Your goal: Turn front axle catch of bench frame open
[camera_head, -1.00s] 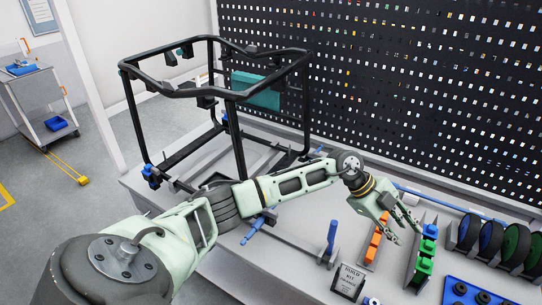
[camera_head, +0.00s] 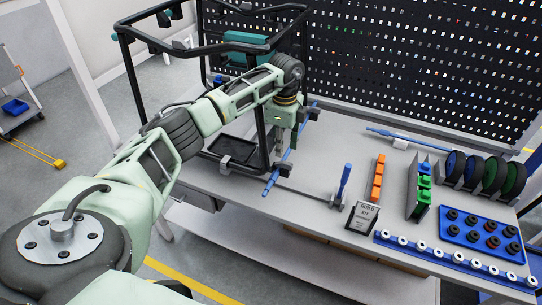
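The black bench frame (camera_head: 131,72) stands on the grey bench at the upper left, partly hidden behind my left arm. My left gripper (camera_head: 279,140) points down beside the frame's right-hand post. Its fingers are small and overlap the post, so I cannot tell whether they are open, shut or touching it. A long bar with blue ends (camera_head: 272,181) slants past the frame's lower right corner, just below the gripper. I cannot make out the front axle catch clearly; that part of the frame is small and partly covered. My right gripper is not in view.
A perforated panel (camera_head: 420,70) rises behind.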

